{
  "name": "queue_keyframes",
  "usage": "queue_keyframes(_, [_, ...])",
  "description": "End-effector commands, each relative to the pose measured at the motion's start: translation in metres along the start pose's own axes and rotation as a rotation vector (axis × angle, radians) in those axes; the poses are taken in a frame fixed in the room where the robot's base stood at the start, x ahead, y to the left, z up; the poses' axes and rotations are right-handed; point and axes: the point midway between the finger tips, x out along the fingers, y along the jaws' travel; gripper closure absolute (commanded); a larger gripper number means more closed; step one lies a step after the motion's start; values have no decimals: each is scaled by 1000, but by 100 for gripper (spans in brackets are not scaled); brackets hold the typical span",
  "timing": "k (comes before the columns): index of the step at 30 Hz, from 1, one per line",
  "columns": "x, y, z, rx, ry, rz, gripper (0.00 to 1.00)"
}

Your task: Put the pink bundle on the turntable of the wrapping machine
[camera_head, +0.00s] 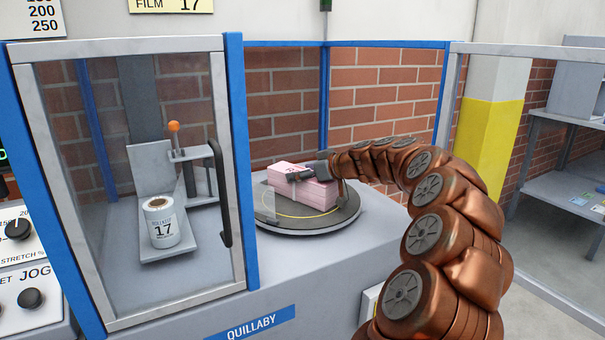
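The pink bundle (302,193), a block of pink paper, is at the round grey turntable (346,210) of the wrapping machine. It appears to rest on the disc, within the yellow ring marked there. My gripper (318,178) is at the bundle, reaching in from the right with its dark fingers over the bundle's top and right side. Whether the fingers press on the bundle or stand slightly apart from it is too small to tell. The gripper and wrist hide part of the bundle's top and right end.
A glass door (139,185) with a blue frame and dark handle stands open or fixed left of the turntable. Behind it a white film roll (161,222) sits on a grey carriage. A brick wall (385,78) lies behind. A grey shelf (568,190) stands at far right.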

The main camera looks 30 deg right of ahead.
Motion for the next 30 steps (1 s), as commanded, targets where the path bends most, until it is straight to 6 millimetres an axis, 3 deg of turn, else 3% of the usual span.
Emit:
queue_keyframes(4, [0,0,0,0,-1,-1,5])
queue_keyframes(17, [-1,0,-3,1,-1,-1,5])
queue_keyframes(23, [-28,0,-2,0,0,1,5])
queue_keyframes(30, [-76,1,-3,-1,2,3,5])
